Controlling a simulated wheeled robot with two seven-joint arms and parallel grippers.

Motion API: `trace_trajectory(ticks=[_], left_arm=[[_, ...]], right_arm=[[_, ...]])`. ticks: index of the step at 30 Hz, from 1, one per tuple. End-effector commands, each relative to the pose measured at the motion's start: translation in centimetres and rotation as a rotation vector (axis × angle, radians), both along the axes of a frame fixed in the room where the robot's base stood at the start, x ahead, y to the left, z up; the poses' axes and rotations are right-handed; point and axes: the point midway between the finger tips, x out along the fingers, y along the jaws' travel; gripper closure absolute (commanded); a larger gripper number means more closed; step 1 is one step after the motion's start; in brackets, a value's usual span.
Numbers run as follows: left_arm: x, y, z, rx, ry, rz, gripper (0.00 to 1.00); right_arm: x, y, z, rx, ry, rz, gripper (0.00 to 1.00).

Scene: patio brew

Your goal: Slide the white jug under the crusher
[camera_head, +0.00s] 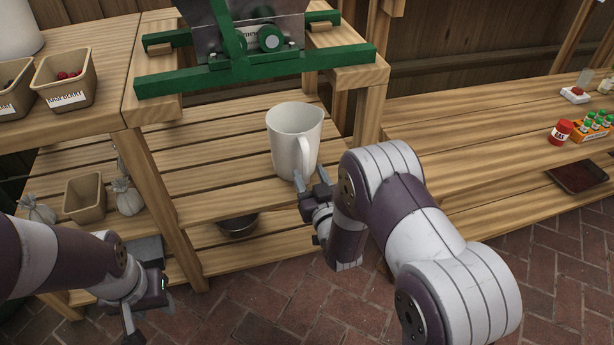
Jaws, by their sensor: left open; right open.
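The white jug (287,128) stands upright on the slatted wooden shelf (215,165), near its front right, with its handle toward me. The crusher (250,50), a metal hopper on a green frame, sits on the wooden stand above and behind the jug. My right gripper (311,180) is open at the jug's handle, with its fingertips close to the lower handle; I cannot tell whether they touch it. My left gripper (145,322) is open and empty, low at the left in front of the stand, away from the jug.
Labelled bins (66,77) with berries stand on the left bench. A metal bowl (238,224), a tan bin (85,197) and small sacks (128,197) sit on lower shelves. The right bench holds a red jar (561,132) and green-capped bottles (598,122). The shelf left of the jug is clear.

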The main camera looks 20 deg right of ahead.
Motion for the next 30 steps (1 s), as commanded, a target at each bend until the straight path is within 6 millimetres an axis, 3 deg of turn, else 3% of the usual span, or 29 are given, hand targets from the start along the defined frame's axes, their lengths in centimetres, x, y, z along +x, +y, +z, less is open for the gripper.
trace_trajectory(ticks=[6,17,22,30], left_arm=[[0.0,0.0,-1.4,0.000,0.000,0.000,0.57],[0.0,0.0,-1.4,0.000,0.000,0.000,0.57],[0.0,0.0,-1.4,0.000,0.000,0.000,0.57],[0.0,0.0,-1.4,0.000,0.000,0.000,0.57]], right_arm=[[2.4,0.1,-0.1,0.000,-0.002,0.000,0.50],[2.9,0.2,0.1,0.000,0.000,0.000,0.50],[2.9,0.2,0.1,0.000,0.000,0.000,1.00],[3.0,0.2,0.0,0.000,0.000,0.000,1.00]])
